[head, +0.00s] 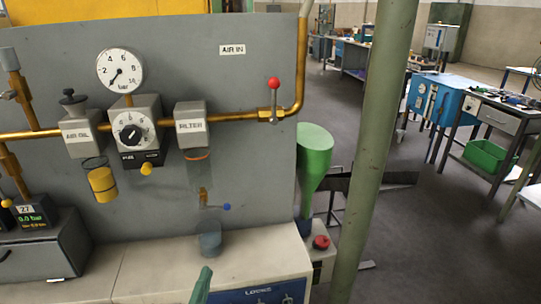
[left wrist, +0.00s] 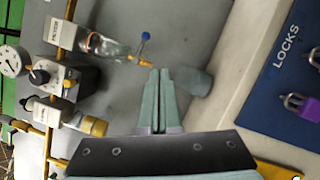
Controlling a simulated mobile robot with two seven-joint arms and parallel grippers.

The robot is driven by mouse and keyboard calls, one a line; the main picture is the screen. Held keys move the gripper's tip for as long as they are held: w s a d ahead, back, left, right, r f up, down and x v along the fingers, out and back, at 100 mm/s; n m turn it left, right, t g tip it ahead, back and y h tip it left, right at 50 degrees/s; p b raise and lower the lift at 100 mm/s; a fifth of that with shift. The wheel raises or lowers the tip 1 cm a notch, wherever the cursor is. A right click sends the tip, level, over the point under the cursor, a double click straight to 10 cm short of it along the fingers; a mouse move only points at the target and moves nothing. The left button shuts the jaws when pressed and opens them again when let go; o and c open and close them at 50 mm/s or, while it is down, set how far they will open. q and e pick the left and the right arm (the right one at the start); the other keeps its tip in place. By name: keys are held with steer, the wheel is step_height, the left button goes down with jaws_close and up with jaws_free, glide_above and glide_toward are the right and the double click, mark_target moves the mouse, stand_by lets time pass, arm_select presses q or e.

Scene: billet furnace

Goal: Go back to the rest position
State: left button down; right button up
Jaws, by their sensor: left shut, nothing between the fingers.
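My left gripper (head: 203,272) shows at the bottom edge of the head view, only its teal fingertips in sight. In the left wrist view its two fingers (left wrist: 160,72) are together with nothing between them. Its tips point at the grey panel (left wrist: 120,20), near the blue-handled drain valve (left wrist: 146,37) under the filter bowl and beside the grey cup (left wrist: 195,81). The cup also shows in the head view (head: 210,240), standing on the bench just above the fingertips. My right gripper is in neither view.
The panel carries a pressure gauge (head: 120,71), regulator (head: 130,130), filter (head: 190,125) and red-knobbed valve (head: 273,86). A blue LOCKS board (head: 262,293) with padlocks is on the bench front. A green post (head: 376,150) stands at right, with open floor beyond it.

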arm_select(q)
steer(key=s+f+m+g+p, duration=0.3)
steer(key=s+f+m+g, duration=0.2)
steer(key=m, duration=0.7)
steer(key=s+f+m+g+h+p, duration=0.1)
steer(key=s+f+m+g+p, duration=0.2)
steer(key=s+f+m, duration=0.6)
steer(key=s+d+m+g, duration=0.1)
steer(key=s+m+g, duration=0.1)
steer(key=s+m, duration=0.1)
steer(key=shift+s+f+m+h, duration=0.25)
steer(key=shift+s+m+h, duration=0.05)
steer(key=shift+s, duration=0.4)
